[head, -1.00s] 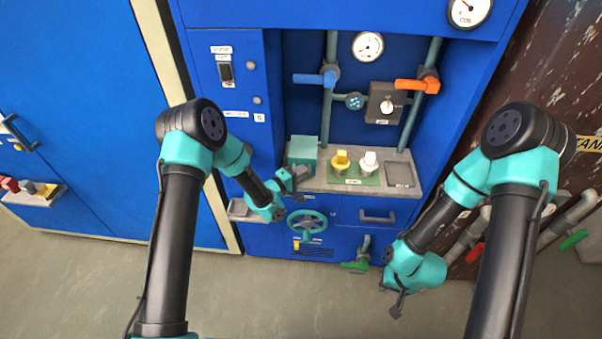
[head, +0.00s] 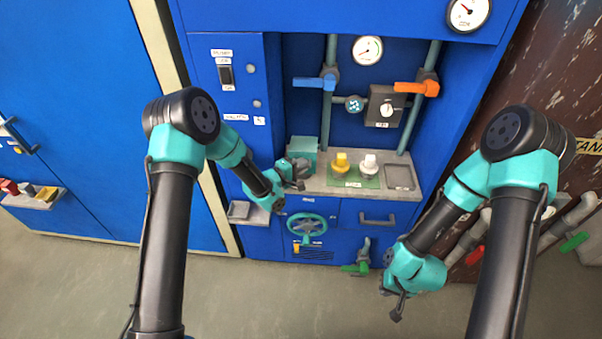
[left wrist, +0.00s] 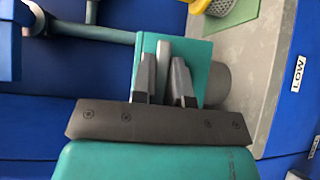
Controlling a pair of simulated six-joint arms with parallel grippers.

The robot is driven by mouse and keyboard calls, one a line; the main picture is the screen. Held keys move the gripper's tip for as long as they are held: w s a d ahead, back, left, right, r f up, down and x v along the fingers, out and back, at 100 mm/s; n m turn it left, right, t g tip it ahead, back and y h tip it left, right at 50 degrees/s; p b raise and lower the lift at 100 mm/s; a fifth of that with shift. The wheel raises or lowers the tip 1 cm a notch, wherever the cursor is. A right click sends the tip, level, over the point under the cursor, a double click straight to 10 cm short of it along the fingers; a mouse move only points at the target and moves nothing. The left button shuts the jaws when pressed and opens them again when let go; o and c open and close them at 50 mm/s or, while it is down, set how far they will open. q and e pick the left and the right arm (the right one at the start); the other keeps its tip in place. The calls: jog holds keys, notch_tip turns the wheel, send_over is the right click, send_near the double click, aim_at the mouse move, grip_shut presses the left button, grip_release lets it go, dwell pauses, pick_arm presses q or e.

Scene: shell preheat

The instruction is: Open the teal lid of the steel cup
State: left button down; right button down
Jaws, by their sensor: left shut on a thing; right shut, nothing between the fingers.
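The teal lid (head: 303,146) shows as a square block at the left end of the grey shelf in the head view. In the left wrist view the teal lid (left wrist: 203,62) is a flat plate, with part of the grey steel cup (left wrist: 217,84) beside it. My left gripper (head: 299,179) is at the lid's front. Its fingers (left wrist: 164,75) are shut on a thin grey handle (left wrist: 163,58) on the lid. The cup is mostly hidden in the head view. My right gripper (head: 400,304) hangs low at the right, shut and empty.
A yellow-topped jar (head: 341,162) and a white-topped jar (head: 369,164) stand on a green mat (head: 352,182) right of the lid. A dark tray (head: 400,177) lies further right. A teal handwheel (head: 306,224) is below the shelf. Pipes with a blue lever (head: 309,82) rise behind.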

pick_arm(q)
jog(key=shift+w+r, duration=0.1)
jog(key=shift+r, duration=0.15)
jog(key=c, duration=1.2)
grip_release()
jog(key=shift+o, duration=0.2)
jog(key=v, duration=1.7)
jog(key=shift+a, duration=0.15)
jog(key=shift+s+f, duration=0.15)
jog(key=shift+s, duration=0.05)
